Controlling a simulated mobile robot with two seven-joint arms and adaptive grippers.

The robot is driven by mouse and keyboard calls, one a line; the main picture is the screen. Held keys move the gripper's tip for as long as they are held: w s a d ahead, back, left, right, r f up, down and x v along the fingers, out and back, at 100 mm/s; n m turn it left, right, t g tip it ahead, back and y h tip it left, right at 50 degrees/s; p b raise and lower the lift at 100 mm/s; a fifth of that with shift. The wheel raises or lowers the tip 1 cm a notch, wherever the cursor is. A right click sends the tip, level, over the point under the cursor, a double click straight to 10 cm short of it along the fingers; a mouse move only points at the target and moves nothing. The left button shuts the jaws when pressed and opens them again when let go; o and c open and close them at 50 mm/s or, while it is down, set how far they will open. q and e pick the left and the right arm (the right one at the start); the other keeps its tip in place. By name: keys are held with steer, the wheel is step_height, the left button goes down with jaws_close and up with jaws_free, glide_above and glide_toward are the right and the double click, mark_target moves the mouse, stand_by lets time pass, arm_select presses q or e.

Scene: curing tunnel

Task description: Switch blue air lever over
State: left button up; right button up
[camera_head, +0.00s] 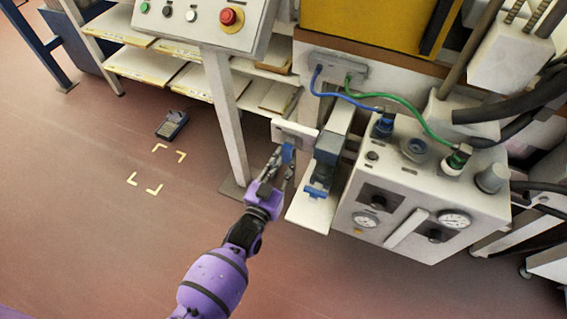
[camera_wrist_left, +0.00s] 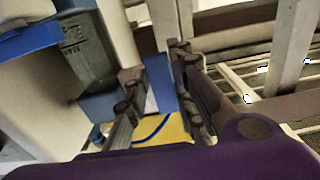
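The blue air lever (camera_head: 288,153) is a small blue piece on a pale plate left of the grey-and-blue valve block (camera_head: 326,160). My left gripper (camera_head: 281,160), on a purple arm, reaches up to it from below. Its two dark fingers stand apart, with the lever at their tips. In the left wrist view the blue lever (camera_wrist_left: 158,82) shows between and behind the parted fingers of the left gripper (camera_wrist_left: 157,68). I cannot tell whether either finger touches it. My right gripper is in neither view.
A white cabinet (camera_head: 400,238) with gauges and blue and green hoses stands at right. A panel with a red button (camera_head: 229,16) and its post (camera_head: 225,115) are at upper left.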

arm_select(q)
steer(key=o, duration=0.3)
steer(key=shift+o, duration=0.2)
steer(key=v, duration=1.2)
steer(key=s+a+n+g+y+p, duration=0.1)
steer(key=s+a+g+p, duration=0.2)
steer(key=s, duration=0.5)
steer(key=s+a+r+n+g+y+p, duration=0.1)
steer(key=s+a+p, duration=0.3)
steer(key=s, duration=0.5)
steer(key=s+a+r+n+g+y+p, duration=0.1)
steer(key=s+a+g+y+p, duration=0.2)
steer(key=s, duration=0.6)
steer(key=shift+a+g+p, duration=0.7)
steer(key=shift+g+p, duration=0.1)
steer(key=shift+p, duration=0.15)
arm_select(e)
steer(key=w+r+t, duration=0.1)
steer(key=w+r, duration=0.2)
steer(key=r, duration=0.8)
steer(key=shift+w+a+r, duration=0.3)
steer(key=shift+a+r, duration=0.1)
